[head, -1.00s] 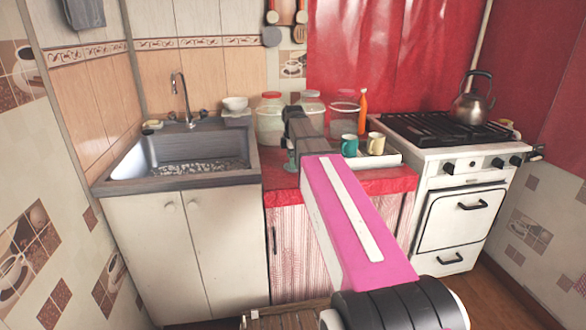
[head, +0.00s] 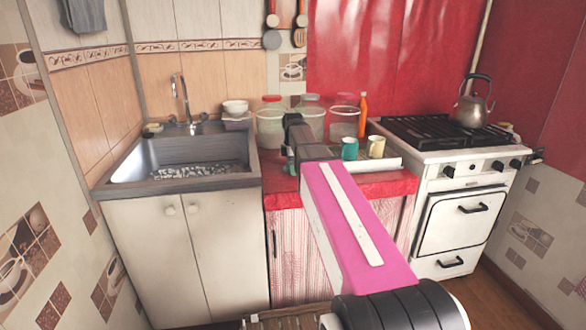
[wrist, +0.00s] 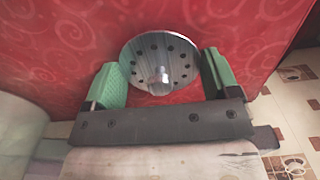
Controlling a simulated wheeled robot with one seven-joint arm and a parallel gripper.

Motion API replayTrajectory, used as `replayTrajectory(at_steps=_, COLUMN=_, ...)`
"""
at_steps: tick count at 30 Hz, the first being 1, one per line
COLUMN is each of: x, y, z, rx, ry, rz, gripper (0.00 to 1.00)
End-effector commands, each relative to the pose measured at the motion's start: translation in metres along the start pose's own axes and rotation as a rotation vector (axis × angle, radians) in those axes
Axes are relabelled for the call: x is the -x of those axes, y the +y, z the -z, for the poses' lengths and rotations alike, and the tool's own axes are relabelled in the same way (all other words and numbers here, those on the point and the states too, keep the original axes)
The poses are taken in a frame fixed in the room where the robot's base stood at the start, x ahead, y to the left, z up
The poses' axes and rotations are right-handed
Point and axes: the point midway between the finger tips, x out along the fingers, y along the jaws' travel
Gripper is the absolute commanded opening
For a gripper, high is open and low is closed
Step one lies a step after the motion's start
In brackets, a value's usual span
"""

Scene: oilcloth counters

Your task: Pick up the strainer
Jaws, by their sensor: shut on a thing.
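The strainer (wrist: 160,62) is a round metal disc with small holes around its edge and a short knob in the middle. In the wrist view it sits between the green fingers of my gripper (wrist: 161,77), which is shut on it. Red patterned oilcloth (wrist: 60,45) shows behind it; I cannot tell whether the strainer touches it. In the head view my gripper (head: 290,163) is over the left part of the red counter (head: 390,187), and the strainer is hidden there.
A teal mug (head: 349,149) and a cream mug (head: 376,147) stand right of my gripper. Glass jars (head: 270,128) and an orange bottle (head: 363,115) stand behind. The sink (head: 180,160) is left, the stove (head: 440,150) right.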

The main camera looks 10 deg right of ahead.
Motion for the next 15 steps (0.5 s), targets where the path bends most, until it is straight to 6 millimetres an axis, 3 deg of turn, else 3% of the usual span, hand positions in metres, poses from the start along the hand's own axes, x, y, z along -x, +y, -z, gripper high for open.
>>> replayTrajectory(at_steps=8, x=0.036, y=0.001, z=0.000, rx=0.000, ry=0.000, rz=-0.003, gripper=0.59)
replayTrajectory(at_steps=15, x=0.068, y=0.000, z=0.056, rx=0.004, ry=0.000, rz=-0.001, gripper=0.59)
